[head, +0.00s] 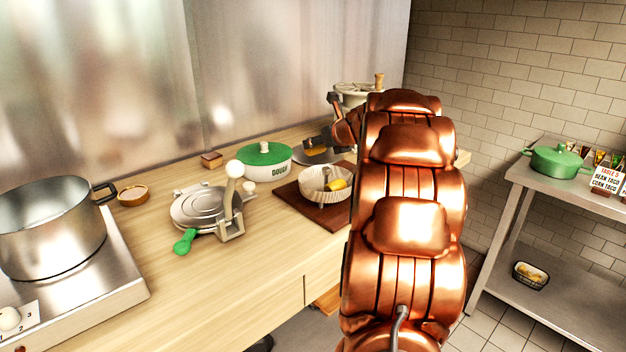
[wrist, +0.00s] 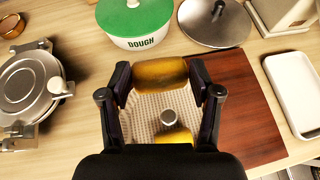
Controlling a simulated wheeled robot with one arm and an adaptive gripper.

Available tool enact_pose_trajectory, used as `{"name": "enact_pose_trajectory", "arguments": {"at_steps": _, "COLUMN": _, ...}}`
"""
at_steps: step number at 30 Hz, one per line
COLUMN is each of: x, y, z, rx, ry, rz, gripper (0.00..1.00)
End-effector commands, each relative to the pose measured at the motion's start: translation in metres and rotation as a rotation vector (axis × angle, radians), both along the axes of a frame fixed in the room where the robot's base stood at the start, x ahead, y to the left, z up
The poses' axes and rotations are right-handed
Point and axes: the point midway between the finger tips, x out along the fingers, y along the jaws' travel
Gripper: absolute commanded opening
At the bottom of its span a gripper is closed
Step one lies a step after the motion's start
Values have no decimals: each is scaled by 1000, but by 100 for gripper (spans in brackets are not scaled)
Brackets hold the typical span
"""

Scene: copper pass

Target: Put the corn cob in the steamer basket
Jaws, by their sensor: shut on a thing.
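My gripper (wrist: 161,90) is shut on a yellow-orange corn cob (wrist: 160,72), which lies crosswise between the two dark fingers. The held cob also shows in the head view (head: 315,150). In the wrist view, the woven steamer basket (wrist: 148,110) is beneath the gripper, with a metal centre post (wrist: 169,117). The basket also shows in the head view (head: 312,186), on a dark red-brown board (head: 302,204). Another yellow piece (head: 337,185) lies inside it; in the wrist view my gripper partly hides this piece (wrist: 178,137).
A green-lidded dough pot (head: 264,160) and a round steel lid (wrist: 215,22) stand behind the basket. A press with a green handle (head: 205,208) is at left, and a large steel pot (head: 52,228) farther left. A white tray (wrist: 295,95) is right of the board.

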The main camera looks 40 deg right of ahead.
Motion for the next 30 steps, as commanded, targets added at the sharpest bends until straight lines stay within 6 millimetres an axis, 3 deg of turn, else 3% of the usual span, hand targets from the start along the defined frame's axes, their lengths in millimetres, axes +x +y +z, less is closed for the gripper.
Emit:
{"name": "enact_pose_trajectory", "arguments": {"at_steps": 7, "x": -1, "y": -1, "z": -43, "rx": 3, "ry": 0, "rz": -4, "gripper": 28}}
{"name": "enact_pose_trajectory", "arguments": {"at_steps": 21, "x": 1, "y": 1, "z": -90, "rx": 3, "ry": -2, "rz": 2, "gripper": 28}}
{"name": "enact_pose_trajectory", "arguments": {"at_steps": 30, "x": 1, "y": 1, "z": -94, "rx": 0, "ry": 0, "rz": 1, "gripper": 28}}
